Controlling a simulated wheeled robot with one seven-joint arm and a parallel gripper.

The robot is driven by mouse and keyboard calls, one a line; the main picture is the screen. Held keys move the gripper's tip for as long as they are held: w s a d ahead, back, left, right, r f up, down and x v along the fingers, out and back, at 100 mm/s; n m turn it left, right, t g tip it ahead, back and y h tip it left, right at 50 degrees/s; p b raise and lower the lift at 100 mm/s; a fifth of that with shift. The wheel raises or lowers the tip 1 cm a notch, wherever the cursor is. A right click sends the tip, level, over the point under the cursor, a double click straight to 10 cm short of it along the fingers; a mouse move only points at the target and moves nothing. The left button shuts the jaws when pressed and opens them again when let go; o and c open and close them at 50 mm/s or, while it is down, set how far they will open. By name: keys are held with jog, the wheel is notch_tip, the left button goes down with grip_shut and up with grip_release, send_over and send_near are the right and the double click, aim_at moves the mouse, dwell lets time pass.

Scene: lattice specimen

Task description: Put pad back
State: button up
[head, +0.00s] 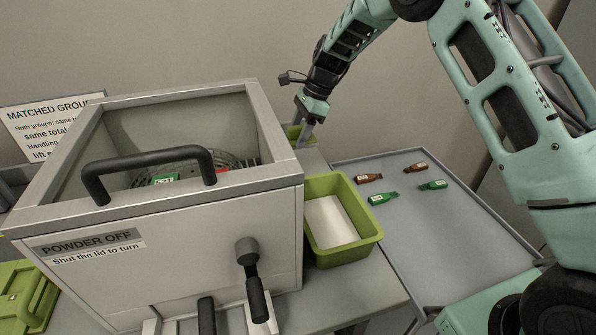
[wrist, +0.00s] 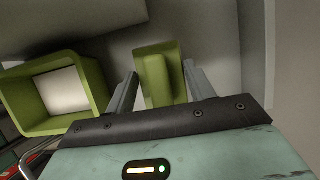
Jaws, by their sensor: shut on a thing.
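My gripper (head: 302,138) reaches down behind the right rear corner of the powder box. In the wrist view its two fingers (wrist: 160,70) stand on either side of a green block (wrist: 156,80) with a flat, wider face. The block also shows partly in the head view (head: 293,131), mostly hidden by the box; I cannot tell for sure that it is the pad, or whether it touches a surface below. A green open bin (head: 372,243) with a pale flat bottom or sheet (head: 330,222) stands in front of it, and also shows in the wrist view (wrist: 92,75).
The grey box (head: 180,255) has a black handle (head: 147,160) and a knob lever (head: 252,270). A side table (head: 450,225) at right holds several small brown and green tagged pieces (head: 382,198). A green case (head: 25,290) lies at lower left.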

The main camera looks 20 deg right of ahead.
notch_tip(320, 180, down, 9)
jog(key=shift+f+p, duration=0.1)
jog(key=shift+p, duration=0.7)
jog(key=o, duration=0.9)
jog(key=shift+o, duration=0.2)
jog(key=b+v, duration=0.1)
jog(key=v, duration=1.1)
jog(key=shift+b, duration=0.35)
